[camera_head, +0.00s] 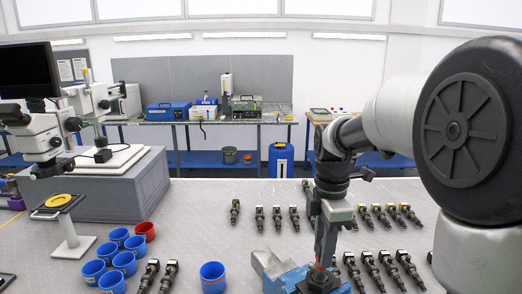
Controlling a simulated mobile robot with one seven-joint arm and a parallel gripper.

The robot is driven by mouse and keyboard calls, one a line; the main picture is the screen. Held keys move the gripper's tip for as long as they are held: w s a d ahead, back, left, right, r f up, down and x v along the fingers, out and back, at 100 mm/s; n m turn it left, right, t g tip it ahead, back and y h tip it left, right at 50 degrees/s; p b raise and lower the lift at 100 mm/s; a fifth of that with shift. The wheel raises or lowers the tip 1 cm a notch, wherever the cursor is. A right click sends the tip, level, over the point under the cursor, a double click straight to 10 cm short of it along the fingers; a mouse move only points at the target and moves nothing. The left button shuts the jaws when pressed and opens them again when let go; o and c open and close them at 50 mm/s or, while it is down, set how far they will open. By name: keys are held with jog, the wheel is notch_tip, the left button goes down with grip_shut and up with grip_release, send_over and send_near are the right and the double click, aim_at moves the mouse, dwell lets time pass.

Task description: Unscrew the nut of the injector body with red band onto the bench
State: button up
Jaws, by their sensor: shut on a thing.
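My gripper (322,257) points straight down over the blue vise (285,277) at the front of the bench. It is shut on a part of the injector with the red band. A small red patch, likely the red band (319,267), shows at the fingertips. A dark round part (318,280) is just below them, at the right end of the vise. The fingers hide most of the injector, and I cannot make out its nut separately or see how the vise jaws grip.
Several dark injectors lie in rows behind and right of the vise, some with yellow bands (392,211). Blue cups (110,281), a red cup (145,230) and two injectors (147,275) are at left. A microscope (45,135) stands behind. Bare bench (215,225) shows mid-left.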

jog(key=o, duration=1.1)
jog(key=shift+o, duration=0.2)
notch_tip(320, 180, up, 17)
jog(key=s+f+m+t, duration=0.2)
jog(key=s+f+m, duration=0.3)
jog(key=s+m, duration=0.4)
jog(key=s+f+m+t, duration=0.3)
jog(key=s+f+m, duration=0.2)
jog(key=s+m, duration=0.4)
jog(key=shift+s+m+t+p, duration=0.2)
jog(key=shift+m+t+p, duration=0.15)
jog(key=shift+m, duration=0.35)
jog(key=shift+o, duration=0.5)
